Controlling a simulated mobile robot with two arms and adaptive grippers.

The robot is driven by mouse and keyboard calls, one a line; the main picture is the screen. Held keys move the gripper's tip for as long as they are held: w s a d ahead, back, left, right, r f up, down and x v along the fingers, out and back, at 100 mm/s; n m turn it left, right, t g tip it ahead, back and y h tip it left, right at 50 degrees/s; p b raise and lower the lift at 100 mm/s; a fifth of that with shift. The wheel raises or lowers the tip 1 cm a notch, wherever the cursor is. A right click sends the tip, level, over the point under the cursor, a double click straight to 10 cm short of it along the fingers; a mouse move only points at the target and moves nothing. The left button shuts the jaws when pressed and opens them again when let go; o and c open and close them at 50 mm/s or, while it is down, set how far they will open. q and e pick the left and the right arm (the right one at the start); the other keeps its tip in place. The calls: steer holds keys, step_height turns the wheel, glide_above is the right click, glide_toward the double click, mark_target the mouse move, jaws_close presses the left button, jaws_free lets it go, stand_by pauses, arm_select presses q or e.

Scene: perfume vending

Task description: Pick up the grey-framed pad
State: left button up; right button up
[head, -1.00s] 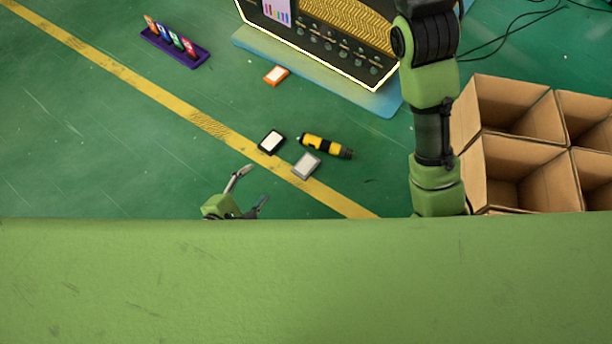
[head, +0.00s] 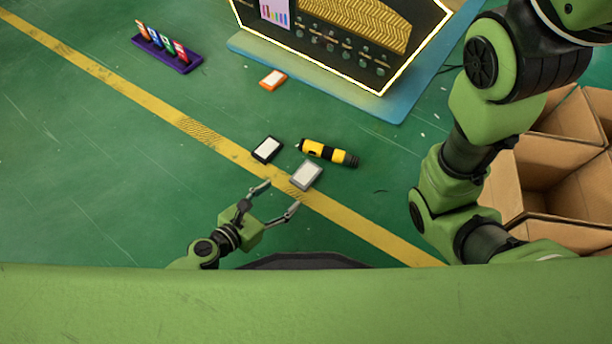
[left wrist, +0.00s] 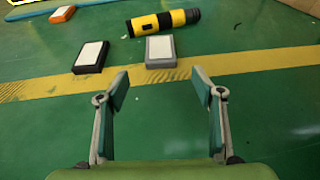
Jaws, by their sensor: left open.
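The grey-framed pad (head: 306,175) lies flat on the green floor at the yellow line, with a pale top. It also shows in the left wrist view (left wrist: 160,51), ahead of the fingers and between their lines. My left gripper (head: 280,199) is open and empty, just short of the pad on its near left side, not touching it. In the left wrist view both fingers (left wrist: 161,88) are spread wide with bare floor between them. My right arm comes down at the right of the head view; its gripper is not visible.
A black-framed pad (head: 267,149) lies just left of the grey one, and a yellow-black tool (head: 328,152) lies close behind. An orange-framed pad (head: 273,79) is farther back. Cardboard boxes (head: 507,190) stand right; a purple rack (head: 168,54) and the display machine (head: 385,85) stand behind.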

mark_target(299, 182)
arm_select(q)
steer(key=x, duration=0.3)
steer(key=shift+w+b, duration=0.1)
steer(key=shift+b, duration=0.2)
steer(key=shift+b+x, duration=0.95)
steer(key=shift+x, duration=1.65)
steer(key=shift+d, duration=0.1)
steer(key=c, duration=1.1)
